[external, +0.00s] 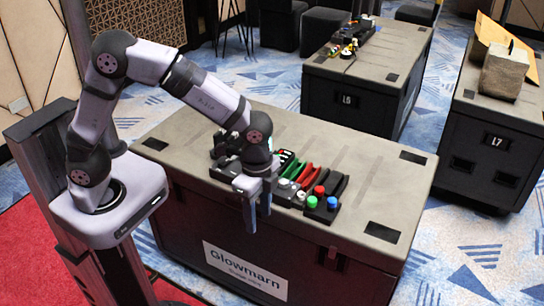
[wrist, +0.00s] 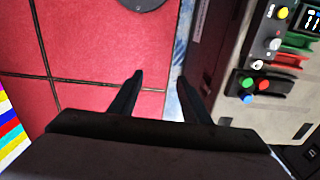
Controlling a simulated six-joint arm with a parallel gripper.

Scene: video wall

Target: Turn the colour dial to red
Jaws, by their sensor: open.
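The control panel (external: 290,180) lies on top of a dark case, and it also shows at the right of the wrist view (wrist: 268,50). It carries a red knob (external: 319,190), a green knob (external: 312,202), a blue knob (external: 332,202) and pale round knobs (external: 301,195). I cannot tell which control is the colour dial, or its setting. My gripper (external: 257,212) points down at the case's front edge, left of the knobs. In the wrist view my gripper (wrist: 158,88) is open, with nothing between the fingers.
Green (external: 297,170) and red (external: 309,178) raised pieces stand beside the knobs. The case's grey top (external: 370,190) is clear to the right. Other cases (external: 370,85) stand behind, one bearing a block (external: 503,72). Red floor (wrist: 80,50) lies below my gripper.

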